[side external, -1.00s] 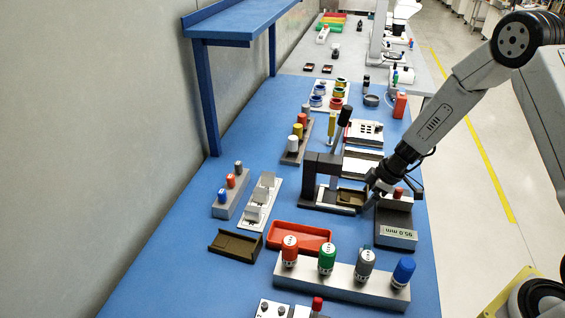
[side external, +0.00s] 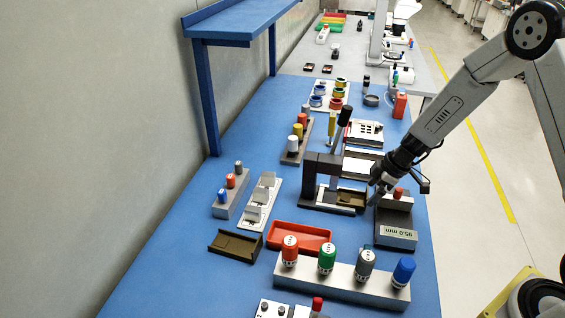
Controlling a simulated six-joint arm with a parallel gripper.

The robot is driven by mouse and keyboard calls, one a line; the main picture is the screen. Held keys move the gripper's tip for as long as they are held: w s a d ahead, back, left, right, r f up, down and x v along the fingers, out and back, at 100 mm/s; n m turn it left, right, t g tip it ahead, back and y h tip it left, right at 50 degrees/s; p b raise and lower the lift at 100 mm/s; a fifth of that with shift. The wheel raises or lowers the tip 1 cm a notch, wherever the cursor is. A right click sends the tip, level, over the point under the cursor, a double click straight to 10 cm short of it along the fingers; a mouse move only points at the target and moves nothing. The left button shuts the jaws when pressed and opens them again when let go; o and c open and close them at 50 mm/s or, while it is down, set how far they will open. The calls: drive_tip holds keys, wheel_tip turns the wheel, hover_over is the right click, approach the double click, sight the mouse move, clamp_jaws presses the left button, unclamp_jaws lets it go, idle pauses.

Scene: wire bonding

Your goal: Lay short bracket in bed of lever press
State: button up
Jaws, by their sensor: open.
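The lever press (side external: 311,184) is a dark frame with a lever topped by a black knob, standing mid-bench. Its bed (side external: 328,200) extends to the right of the frame. A small brown channel-shaped piece, seemingly the short bracket (side external: 351,199), lies at the right end of the bed. It looks flat, but how exactly it is seated is too small to tell. My gripper (side external: 373,200) is open, just right of the brown piece and apparently apart from it. Its fingertips are small and dark here.
A gauge block reading 95.0 mm (side external: 396,236) stands right of the press, close to my gripper. A larger brown tray-like piece (side external: 235,246) and a red tray (side external: 300,236) lie nearer. A rack with coloured-cap bottles (side external: 340,281) stands in front. Blue bench shows left of the press.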

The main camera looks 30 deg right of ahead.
drive_tip(key=v, duration=0.9)
drive_tip(key=shift+r, duration=0.3)
drive_tip(key=shift+s, duration=0.15)
drive_tip(key=s+a+r+m+h, duration=0.2)
drive_tip(key=s+a+m, duration=0.6)
drive_tip(key=s, duration=0.5)
drive_tip(key=shift+a+m+g+h, duration=0.2)
drive_tip(key=shift+m+g+h, duration=0.1)
drive_tip(key=shift+m+h, duration=0.25)
drive_tip(key=shift+w+r, duration=0.1)
drive_tip(key=shift+r, duration=0.05)
drive_tip(key=w+d+f+n+g, duration=0.1)
drive_tip(key=w+f+n, duration=0.1)
drive_tip(key=w, duration=0.3)
drive_tip(key=w+d+f+n, duration=0.2)
drive_tip(key=w+n, duration=0.2)
drive_tip(key=w, duration=0.2)
drive_tip(key=w+d+f+n+g, duration=0.1)
drive_tip(key=w+d+f+n, duration=0.1)
drive_tip(key=w, duration=0.3)
drive_tip(key=shift+w+n+g, duration=0.25)
drive_tip(key=shift+n+g, duration=0.05)
drive_tip(key=shift+n, duration=0.25)
